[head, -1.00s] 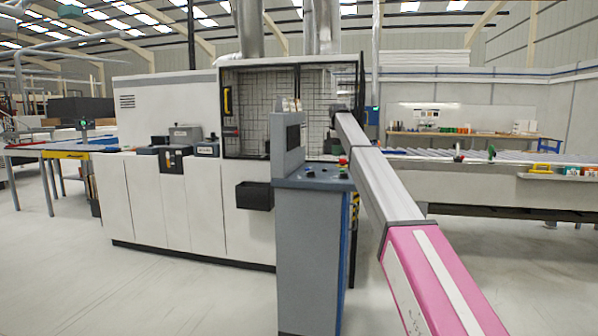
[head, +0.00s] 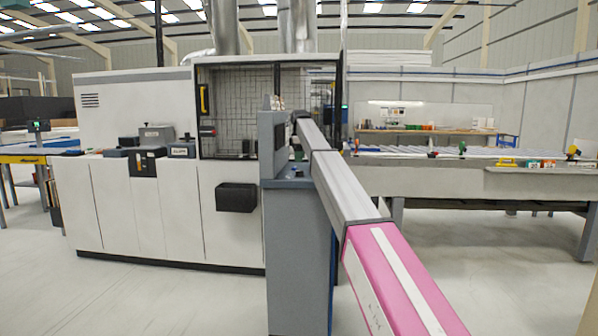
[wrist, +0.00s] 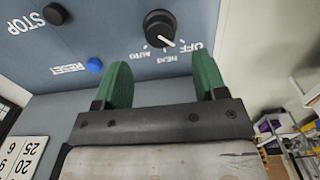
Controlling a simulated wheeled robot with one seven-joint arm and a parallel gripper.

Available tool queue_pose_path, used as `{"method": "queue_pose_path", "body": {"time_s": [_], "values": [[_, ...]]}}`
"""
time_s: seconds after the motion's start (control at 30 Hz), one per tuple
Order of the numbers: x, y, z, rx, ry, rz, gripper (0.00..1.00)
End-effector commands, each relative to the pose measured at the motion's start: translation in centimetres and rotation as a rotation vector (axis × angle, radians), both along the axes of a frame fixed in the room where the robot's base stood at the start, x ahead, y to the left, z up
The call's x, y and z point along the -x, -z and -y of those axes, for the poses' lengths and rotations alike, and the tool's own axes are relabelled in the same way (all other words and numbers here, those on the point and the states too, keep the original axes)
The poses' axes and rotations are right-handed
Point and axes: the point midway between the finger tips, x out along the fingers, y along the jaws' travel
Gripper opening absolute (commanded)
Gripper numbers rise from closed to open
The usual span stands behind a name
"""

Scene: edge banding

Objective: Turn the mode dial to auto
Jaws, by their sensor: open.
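The mode dial (wrist: 160,27) is a round black knob on the blue-grey panel (wrist: 95,60) in the wrist view. Labels AUTO, HEAT and OFF run along its lower side, and its white pointer mark is toward the lower right, near OFF. My gripper (wrist: 162,78) has green fingers spread apart, below the dial in the picture, with nothing between them. In the head view the grey control pedestal (head: 298,240) stands at the middle, and my arm reaches toward its top. The dial cannot be made out there.
A black STOP button (wrist: 55,14) and a blue RESET button (wrist: 94,65) sit left of the dial. A white number chart (wrist: 22,155) is at lower left. The white machine (head: 125,215) stands behind the pedestal, with a roller conveyor (head: 460,152) to the right.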

Motion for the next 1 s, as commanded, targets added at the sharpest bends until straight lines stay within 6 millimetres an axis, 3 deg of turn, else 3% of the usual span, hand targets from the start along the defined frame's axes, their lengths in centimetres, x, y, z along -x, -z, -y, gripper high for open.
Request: {"method": "queue_pose_path", "body": {"time_s": [0.3, 0.67, 0.7, 0.83, 0.87, 1.0], "values": [[0.1, 5.5, 0.0, 0.0, 0.0, -0.001, 0.65], [0.0, 6.4, 0.0, 0.0, 0.0, 0.0, 0.65], [0.0, 6.4, 0.0, 0.0, 0.0, 0.0, 0.62], [0.0, 6.4, 0.0, 0.0, 0.0, 0.0, 0.2], [0.0, 6.4, 0.0, 0.0, 0.0, 0.0, 0.16], [0.0, 6.4, 0.0, 0.0, 0.001, 0.0, 0.16]]}}
